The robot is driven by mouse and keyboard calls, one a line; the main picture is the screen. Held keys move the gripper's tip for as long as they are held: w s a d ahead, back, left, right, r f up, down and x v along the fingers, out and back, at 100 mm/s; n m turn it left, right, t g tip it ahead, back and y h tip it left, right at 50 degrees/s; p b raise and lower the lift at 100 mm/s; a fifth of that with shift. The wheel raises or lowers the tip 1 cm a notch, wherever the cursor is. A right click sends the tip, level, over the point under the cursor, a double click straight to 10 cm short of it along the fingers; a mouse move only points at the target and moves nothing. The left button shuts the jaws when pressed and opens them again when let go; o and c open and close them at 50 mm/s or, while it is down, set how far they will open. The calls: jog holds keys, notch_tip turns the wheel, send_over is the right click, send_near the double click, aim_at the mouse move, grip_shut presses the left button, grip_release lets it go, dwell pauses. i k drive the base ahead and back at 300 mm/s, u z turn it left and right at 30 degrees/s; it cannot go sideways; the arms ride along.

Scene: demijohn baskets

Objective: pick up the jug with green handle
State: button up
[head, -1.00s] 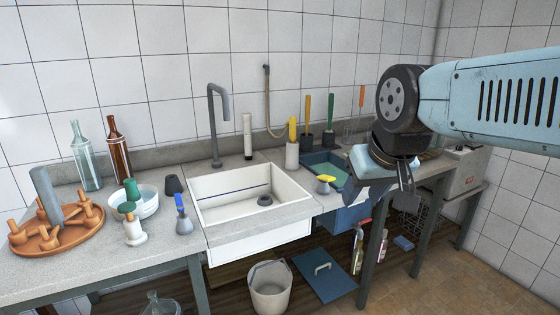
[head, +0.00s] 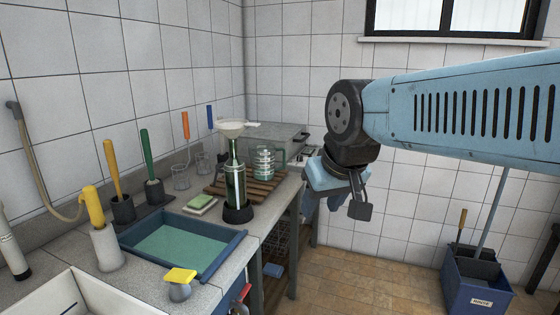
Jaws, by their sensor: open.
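The jug with the green handle (head: 264,161) is a clear glass jug with greenish bands, seen in the head view. It stands upright on a wooden slatted rack (head: 222,187) at the far end of the counter, and its handle is on its right side. A dark green bottle with a funnel stands in front and to the left, close to the jug in the picture. My gripper (head: 355,203) is open and empty, to the right of the jug and apart from it, in front of the tiled wall.
The green bottle with the funnel (head: 235,184) stands in a black base. Nearer are a blue tray (head: 222,258), a sponge (head: 200,202) and several brushes. A grey box (head: 270,138) stands behind the jug. A blue bucket (head: 478,283) stands on the floor at right. The middle floor is clear.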

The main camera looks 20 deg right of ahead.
aim_at(261, 155)
jog(key=z, duration=0.25)
jog(key=i, duration=0.75)
jog(key=z, duration=0.25)
jog(key=k, duration=0.8)
jog(key=z, duration=0.25)
jog(key=i, duration=0.8)
jog(key=u, duration=0.15)
